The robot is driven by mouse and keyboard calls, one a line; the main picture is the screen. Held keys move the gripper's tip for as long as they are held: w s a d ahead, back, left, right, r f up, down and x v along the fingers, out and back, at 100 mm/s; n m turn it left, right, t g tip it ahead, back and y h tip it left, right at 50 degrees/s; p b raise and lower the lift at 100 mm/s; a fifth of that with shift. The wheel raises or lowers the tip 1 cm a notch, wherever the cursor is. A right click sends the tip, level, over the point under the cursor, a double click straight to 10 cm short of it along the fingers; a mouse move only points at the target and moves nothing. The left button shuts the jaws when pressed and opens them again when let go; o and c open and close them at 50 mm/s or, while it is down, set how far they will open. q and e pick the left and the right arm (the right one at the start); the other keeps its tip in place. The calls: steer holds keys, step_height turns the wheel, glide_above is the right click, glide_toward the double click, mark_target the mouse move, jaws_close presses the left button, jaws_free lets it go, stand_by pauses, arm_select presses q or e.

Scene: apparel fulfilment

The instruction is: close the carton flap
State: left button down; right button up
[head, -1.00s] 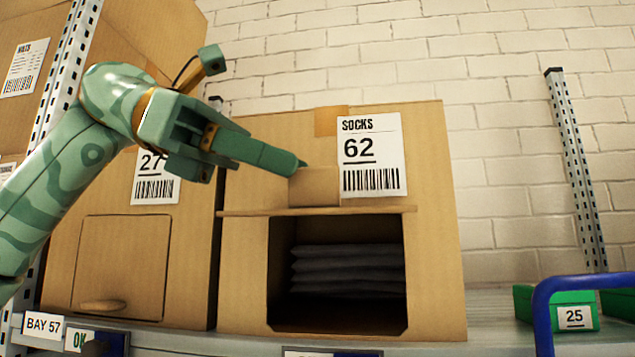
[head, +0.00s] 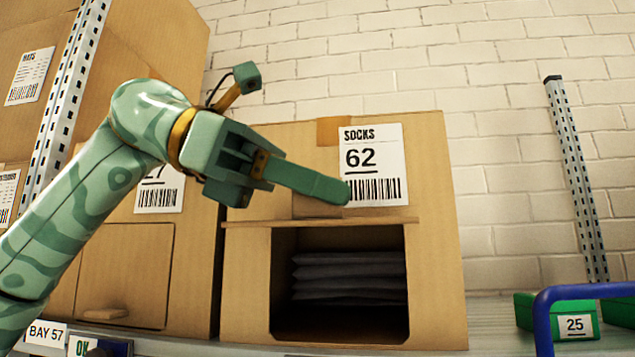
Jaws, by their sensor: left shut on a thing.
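The cardboard carton (head: 437,260) labelled SOCKS 62 stands on the shelf, with its front opening showing a stack of dark folded goods (head: 348,277). Its flap (head: 370,221) is raised above the opening and appears almost edge-on as a thin strip. A small cardboard tab (head: 315,208) stands above the strip, partly hidden by my fingers. My left gripper (head: 325,187) comes in from the left and is shut on the tab, its fingertips overlapping the lower left of the white label (head: 372,165). My right gripper is not in view.
A neighbouring carton (head: 125,275) at left has a shut flap with a pull tab. A perforated metal upright (head: 65,110) stands at far left, another (head: 578,180) at right. A green bin (head: 577,318) and blue bar (head: 543,310) are at lower right.

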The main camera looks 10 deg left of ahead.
arm_select(q)
step_height(320, 180, down, 8)
steer(key=w+m+t+b, duration=0.1)
steer(key=m+t+b, duration=0.2)
steer(key=m+b, duration=0.2)
steer(key=shift+w+h, duration=0.3)
steer(key=shift+w, duration=0.1)
steer(key=shift+r, duration=0.1)
steer(key=c, duration=1.5)
jaws_free()
steer(key=b+v, duration=0.1)
steer(key=v, duration=1.5)
steer(key=shift+s+a, duration=0.15)
steer(key=shift+a, duration=0.1)
